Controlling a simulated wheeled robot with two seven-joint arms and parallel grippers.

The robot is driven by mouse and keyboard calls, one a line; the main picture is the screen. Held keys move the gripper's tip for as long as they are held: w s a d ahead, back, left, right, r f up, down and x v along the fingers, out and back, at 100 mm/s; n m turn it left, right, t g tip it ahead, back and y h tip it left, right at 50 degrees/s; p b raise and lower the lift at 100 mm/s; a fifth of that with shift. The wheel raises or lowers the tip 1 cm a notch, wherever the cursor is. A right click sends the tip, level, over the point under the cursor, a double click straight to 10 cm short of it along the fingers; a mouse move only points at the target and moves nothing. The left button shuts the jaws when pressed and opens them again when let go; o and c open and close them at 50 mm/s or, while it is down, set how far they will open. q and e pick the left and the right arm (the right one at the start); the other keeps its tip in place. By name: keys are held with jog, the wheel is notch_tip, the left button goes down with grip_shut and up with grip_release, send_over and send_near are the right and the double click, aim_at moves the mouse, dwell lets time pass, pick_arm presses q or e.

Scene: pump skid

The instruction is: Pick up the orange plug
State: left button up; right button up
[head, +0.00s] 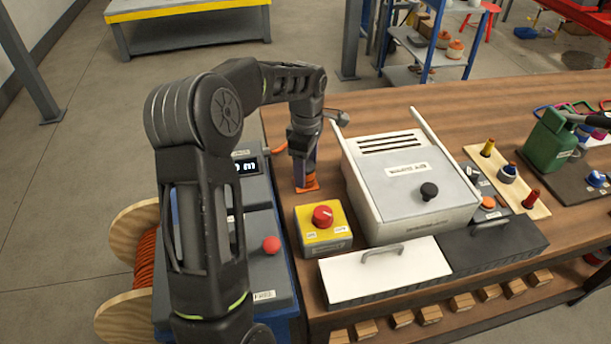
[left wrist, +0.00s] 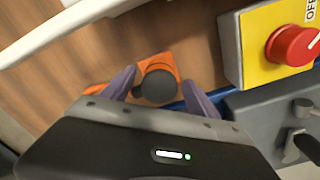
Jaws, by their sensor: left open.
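A yellow box with a red knob (head: 323,216) stands close by. A white machine with rails (head: 405,185) is to the right. A grey control box (head: 270,270) with a red ball knob is in front left. A white lidded tray (head: 390,272) lies at the front.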

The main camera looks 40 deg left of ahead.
dwell(0.3)
pick_arm(q)
grip_shut()
dwell(0.6)
